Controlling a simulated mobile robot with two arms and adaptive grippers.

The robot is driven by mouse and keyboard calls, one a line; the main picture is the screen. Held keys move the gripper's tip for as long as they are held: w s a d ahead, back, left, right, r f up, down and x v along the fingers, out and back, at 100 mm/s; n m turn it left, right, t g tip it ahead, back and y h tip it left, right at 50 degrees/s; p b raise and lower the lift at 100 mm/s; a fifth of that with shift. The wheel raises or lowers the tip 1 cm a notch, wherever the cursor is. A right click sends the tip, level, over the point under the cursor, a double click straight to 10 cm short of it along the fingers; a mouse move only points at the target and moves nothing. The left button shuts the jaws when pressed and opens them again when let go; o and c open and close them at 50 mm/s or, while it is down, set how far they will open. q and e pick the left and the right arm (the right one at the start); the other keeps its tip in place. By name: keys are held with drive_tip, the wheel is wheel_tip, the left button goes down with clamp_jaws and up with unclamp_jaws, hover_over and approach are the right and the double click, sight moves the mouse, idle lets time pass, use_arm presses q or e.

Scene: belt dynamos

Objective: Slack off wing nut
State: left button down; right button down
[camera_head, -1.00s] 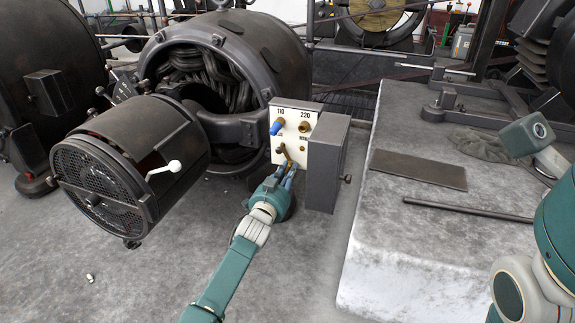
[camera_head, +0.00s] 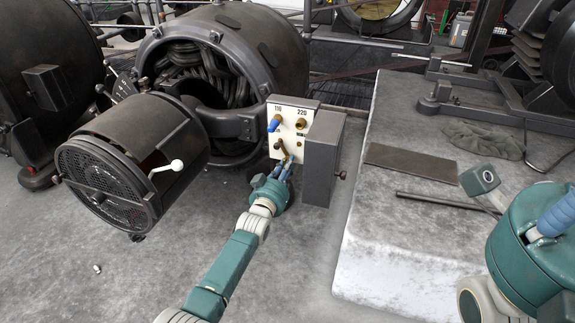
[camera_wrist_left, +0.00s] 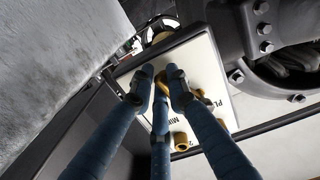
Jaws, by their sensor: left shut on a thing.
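A white panel (camera_head: 291,113) marked 110 and 220 stands upright in the middle of the head view. A brass piece (camera_head: 281,148), apparently the wing nut, sits low on its face. My left gripper (camera_head: 284,168) is at the panel's lower part, its blue fingers closed in around this brass piece. The fingers hide the exact contact. My right gripper (camera_head: 553,213) shows only partly, as a blue finger at the right edge.
A blue-capped terminal (camera_head: 274,123) and a brass terminal (camera_head: 300,124) sit higher on the panel. A grey box (camera_head: 322,160) stands directly right of it. A dark machine with a white-knobbed handle (camera_head: 168,169) is at left. A flat plate (camera_head: 415,166) and rod (camera_head: 438,201) lie on the plinth.

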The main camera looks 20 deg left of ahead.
use_arm(q)
drive_tip(key=shift+w+a+r, duration=0.15)
drive_tip(key=shift+a+r, duration=0.3)
drive_tip(key=shift+r, duration=0.25)
drive_tip(key=c, duration=1.8)
unclamp_jaws()
drive_tip(key=shift+a, duration=0.1)
drive_tip(key=shift+o, duration=0.2)
drive_tip(key=shift+f, duration=0.1)
drive_tip(key=s, duration=1.2)
drive_tip(key=shift+s+f, duration=0.15)
drive_tip(key=shift+f, duration=0.05)
